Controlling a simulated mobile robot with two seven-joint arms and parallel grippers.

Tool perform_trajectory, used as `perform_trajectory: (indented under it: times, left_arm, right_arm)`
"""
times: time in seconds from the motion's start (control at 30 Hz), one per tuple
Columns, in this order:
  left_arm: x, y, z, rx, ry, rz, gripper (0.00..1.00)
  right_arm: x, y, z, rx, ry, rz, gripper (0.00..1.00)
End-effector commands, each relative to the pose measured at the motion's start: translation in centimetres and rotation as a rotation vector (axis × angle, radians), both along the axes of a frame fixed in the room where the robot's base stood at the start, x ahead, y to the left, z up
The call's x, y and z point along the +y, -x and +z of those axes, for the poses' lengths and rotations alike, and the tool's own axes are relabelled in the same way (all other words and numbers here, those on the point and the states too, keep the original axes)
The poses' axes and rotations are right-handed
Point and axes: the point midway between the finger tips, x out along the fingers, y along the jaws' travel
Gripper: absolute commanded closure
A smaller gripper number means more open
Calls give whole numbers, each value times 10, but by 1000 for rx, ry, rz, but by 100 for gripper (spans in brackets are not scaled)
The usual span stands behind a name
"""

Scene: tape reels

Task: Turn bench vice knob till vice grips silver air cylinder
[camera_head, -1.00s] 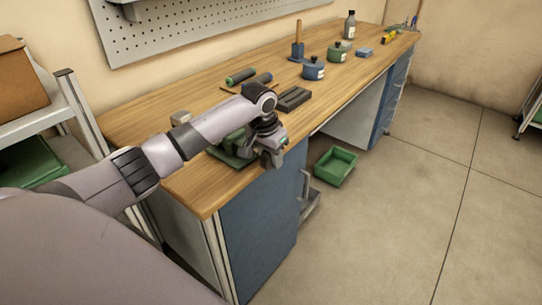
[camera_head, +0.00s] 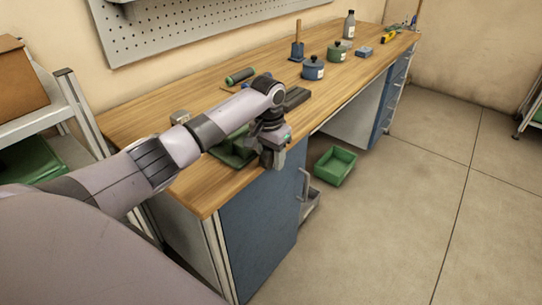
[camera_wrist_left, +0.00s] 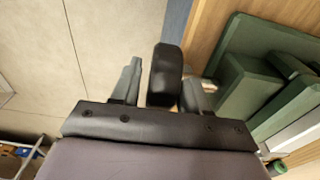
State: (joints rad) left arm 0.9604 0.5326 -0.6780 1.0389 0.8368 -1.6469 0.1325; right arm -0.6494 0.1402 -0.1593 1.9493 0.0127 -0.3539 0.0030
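The green bench vice (camera_head: 232,158) sits at the near edge of the wooden bench, partly hidden by my left arm. Its green blocks (camera_wrist_left: 255,85) fill the right of the left wrist view. A black rounded knob (camera_wrist_left: 165,75) shows there between the two fingers of my left gripper (camera_wrist_left: 160,88). The fingers stand apart, one on each side of the knob, with a narrow gap at the left finger; contact at the right one is unclear. In the head view my left gripper (camera_head: 271,158) points down at the vice's front.
The wooden bench (camera_head: 205,192) also holds a dark grey block (camera_head: 297,97), a green roll (camera_head: 240,75), a blue pot (camera_head: 313,68) and a green-lidded pot (camera_head: 337,52). A green bin (camera_head: 336,166) stands on the floor.

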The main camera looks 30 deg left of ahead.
Motion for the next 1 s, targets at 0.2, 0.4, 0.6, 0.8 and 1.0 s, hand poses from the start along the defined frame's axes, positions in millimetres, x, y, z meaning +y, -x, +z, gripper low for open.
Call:
perform_trajectory:
  times: [0.2, 0.4, 0.6, 0.8, 1.0]
  left_arm:
    - [0, 0, 0, 1, 0, 0, 49]
    - [0, 0, 9, -1, 0, 0, 49]
    - [0, 2, 42, -2, 0, -2, 49]
    - [0, 4, 66, 0, 0, 0, 49]
    - [0, 5, 72, 0, 0, 0, 49]
  right_arm:
    - [0, 0, 0, 0, 0, 0, 49]
    - [0, 0, -1, 0, 0, 0, 49]
    - [0, 0, -4, 0, 0, 0, 49]
    - [0, 0, -5, 0, 0, 0, 49]
    - [0, 0, -5, 0, 0, 0, 49]
